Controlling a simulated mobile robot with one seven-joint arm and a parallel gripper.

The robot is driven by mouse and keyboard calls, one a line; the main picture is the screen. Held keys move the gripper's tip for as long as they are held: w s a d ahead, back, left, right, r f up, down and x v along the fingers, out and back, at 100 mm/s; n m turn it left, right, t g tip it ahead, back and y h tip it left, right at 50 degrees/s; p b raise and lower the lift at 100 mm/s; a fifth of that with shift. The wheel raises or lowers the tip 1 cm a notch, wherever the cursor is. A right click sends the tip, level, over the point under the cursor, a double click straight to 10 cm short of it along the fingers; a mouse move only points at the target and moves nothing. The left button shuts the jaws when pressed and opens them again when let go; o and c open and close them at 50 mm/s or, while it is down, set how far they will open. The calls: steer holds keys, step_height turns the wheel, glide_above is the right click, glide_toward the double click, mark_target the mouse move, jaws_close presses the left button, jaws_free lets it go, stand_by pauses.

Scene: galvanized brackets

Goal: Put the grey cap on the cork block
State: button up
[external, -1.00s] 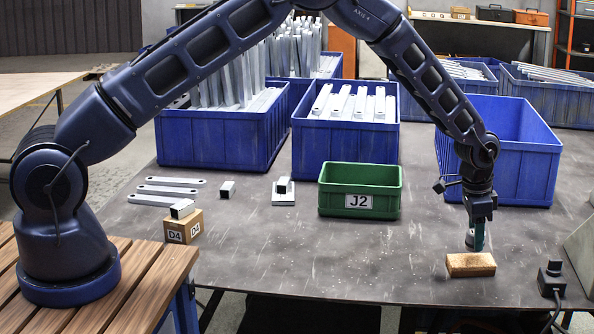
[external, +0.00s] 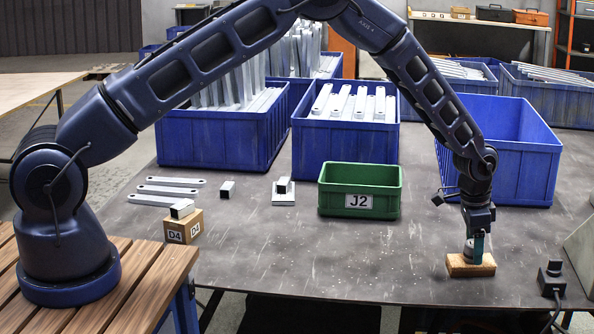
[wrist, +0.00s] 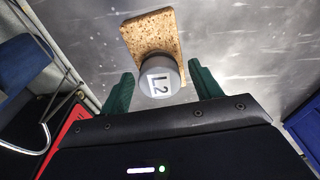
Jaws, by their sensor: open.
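The cork block (external: 480,270) lies on the grey table at the front right; it also shows in the wrist view (wrist: 150,35). The grey cap (external: 468,249), a short cylinder labelled L2 in the wrist view (wrist: 159,78), appears to rest on top of the block. My gripper (external: 477,248) is low over the block. In the wrist view its green fingers stand open (wrist: 163,84) on either side of the cap, with a gap on each side. The contact under the cap is partly hidden.
A green bin (external: 360,202) labelled J2 stands to the left. Blue crates (external: 500,165) line the back. A black device with a cable (external: 551,280) sits just right of the block. Table space between bin and block is clear.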

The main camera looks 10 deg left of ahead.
mark_target(469, 244)
step_height(469, 244, up, 12)
steer(key=a, duration=0.1)
steer(key=w+a+r+n+t, duration=0.1)
steer(key=w+a+r+n, duration=0.35)
steer(key=a+r, duration=1)
steer(key=w+a+r+n+t, duration=0.1)
steer(key=w+a+r, duration=0.85)
steer(key=a, duration=0.75)
steer(key=s+a+r+n+t, duration=0.15)
steer(key=s+a+r, duration=0.3)
steer(key=a, duration=0.75)
steer(key=s+a+r+n+g, duration=0.1)
steer(key=s+a+r+n, duration=0.2)
steer(key=a+r, duration=0.55)
steer(key=s+a+f+n+t, duration=0.1)
steer(key=s+a+n, duration=0.2)
steer(key=s+a, duration=0.7)
steer(key=s+a+f+n+t+y, duration=0.1)
steer(key=s+a+f+n, duration=0.1)
steer(key=s+a, duration=0.9)
steer(key=shift+a+f+n, duration=0.3)
steer(key=shift+a+n, duration=0.6)
steer(key=shift+a, duration=0.15)
